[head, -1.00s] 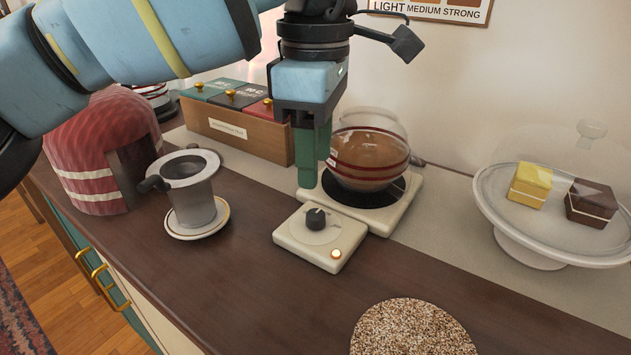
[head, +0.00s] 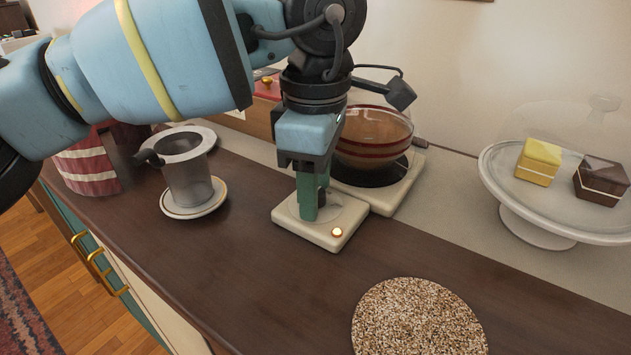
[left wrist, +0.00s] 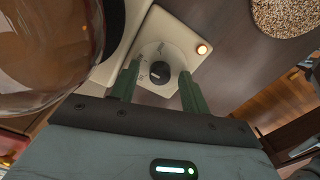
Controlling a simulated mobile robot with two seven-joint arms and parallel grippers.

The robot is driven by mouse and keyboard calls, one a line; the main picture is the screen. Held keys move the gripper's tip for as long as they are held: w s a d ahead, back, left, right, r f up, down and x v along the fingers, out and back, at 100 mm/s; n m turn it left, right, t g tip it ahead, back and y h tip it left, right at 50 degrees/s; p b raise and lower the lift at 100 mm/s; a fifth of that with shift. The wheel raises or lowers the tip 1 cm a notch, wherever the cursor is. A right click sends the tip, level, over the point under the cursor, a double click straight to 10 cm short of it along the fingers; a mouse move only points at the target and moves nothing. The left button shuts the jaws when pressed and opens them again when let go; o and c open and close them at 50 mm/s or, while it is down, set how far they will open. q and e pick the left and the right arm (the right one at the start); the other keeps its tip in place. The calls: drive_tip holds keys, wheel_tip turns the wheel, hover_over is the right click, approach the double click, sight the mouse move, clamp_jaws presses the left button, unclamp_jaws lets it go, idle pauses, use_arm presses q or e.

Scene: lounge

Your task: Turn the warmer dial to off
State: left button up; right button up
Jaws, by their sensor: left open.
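The warmer (head: 382,205) is a cream unit with a round black plate and a low control box in front. Its dark dial (left wrist: 160,72) shows in the left wrist view on a pale disc with small marks. In the head view my gripper hides most of the dial. My left gripper (head: 313,205) points down over the control box. In the left wrist view its two green fingers (left wrist: 160,88) are open, with the dial between and just beyond their tips; I cannot tell whether they touch it. An orange light (head: 337,232) glows on the box. My right gripper is not in view.
A glass pot of brown liquid (head: 372,140) stands on the warmer plate close to my gripper. A metal drip cup on a saucer (head: 194,211) is at left. A cork-like round mat (head: 420,318) lies in front, and a cake stand (head: 535,213) at right.

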use_arm(q)
drive_tip(key=c, duration=1)
drive_tip(key=shift+r, duration=0.1)
drive_tip(key=shift+r+n+p, duration=0.1)
drive_tip(key=shift+n+p, duration=0.4)
drive_tip(key=shift+p, duration=0.25)
drive_tip(key=n+p, duration=0.5)
drive_tip(key=p, duration=0.1)
drive_tip(key=shift+r+n, duration=0.1)
drive_tip(key=shift+n, duration=0.3)
drive_tip(key=shift+n+p, duration=0.8)
drive_tip(key=shift+n, duration=0.1)
drive_tip(key=shift+n+p, duration=0.75)
drive_tip(key=shift+n, duration=0.25)
drive_tip(key=shift+n+p, duration=0.5)
drive_tip(key=shift+n, duration=0.2)
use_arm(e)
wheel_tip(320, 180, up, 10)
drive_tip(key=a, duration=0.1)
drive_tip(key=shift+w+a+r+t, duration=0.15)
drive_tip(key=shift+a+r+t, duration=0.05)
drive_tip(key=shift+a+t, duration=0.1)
